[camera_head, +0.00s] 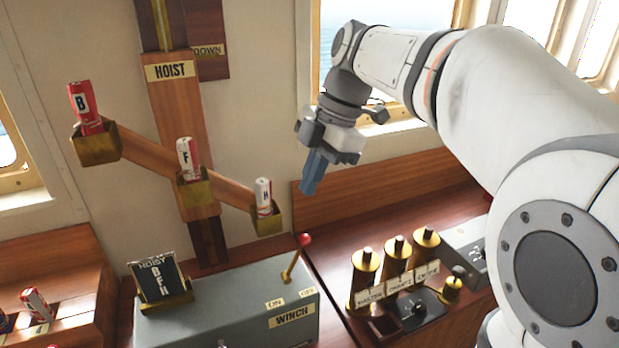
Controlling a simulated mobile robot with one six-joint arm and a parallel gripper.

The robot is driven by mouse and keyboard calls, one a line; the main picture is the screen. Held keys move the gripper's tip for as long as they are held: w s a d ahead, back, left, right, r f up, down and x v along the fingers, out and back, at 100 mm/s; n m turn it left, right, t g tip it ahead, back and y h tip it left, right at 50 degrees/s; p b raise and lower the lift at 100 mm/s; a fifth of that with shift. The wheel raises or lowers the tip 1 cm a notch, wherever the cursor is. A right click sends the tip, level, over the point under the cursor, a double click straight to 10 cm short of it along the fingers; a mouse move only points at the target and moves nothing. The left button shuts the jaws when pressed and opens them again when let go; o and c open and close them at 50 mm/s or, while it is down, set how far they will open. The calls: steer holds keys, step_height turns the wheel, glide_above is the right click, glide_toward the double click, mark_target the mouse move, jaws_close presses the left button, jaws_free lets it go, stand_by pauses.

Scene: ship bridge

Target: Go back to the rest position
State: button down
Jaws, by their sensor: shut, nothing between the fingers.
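My gripper (313,172) hangs from my white arm right of the picture's middle, above the wooden console. Its blue fingers are together, point down and slightly left, and hold nothing. It is apart from everything around it. The wooden hoist (171,97) stands to its left with tilted crossarms and brass cups. The cups hold a red roll marked B (84,105), a red and white roll marked F (187,158) and a white roll with a red lower part (263,195), its letter hard to read.
The grey winch box (215,300) has a red-knobbed lever (299,257) and a dark sign reading "HOIST BFH" (158,282). Brass cylinders (397,262) stand on the right console. Another roll (36,304) lies at the lower left. Windows are behind my arm.

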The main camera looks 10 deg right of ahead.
steer(key=s+d+f+m+t+h, duration=0.1)
steer(key=s+d+f+m+h, duration=0.1)
steer(key=s+d+f+m, duration=0.3)
steer(key=s+d+f+m+t+h, duration=0.2)
steer(key=s+f+m, duration=0.6)
steer(key=m, duration=1)
step_height(320, 180, down, 4)
steer(key=d, duration=0.2)
steer(key=shift+d+m, duration=0.3)
steer(key=shift+d, duration=0.05)
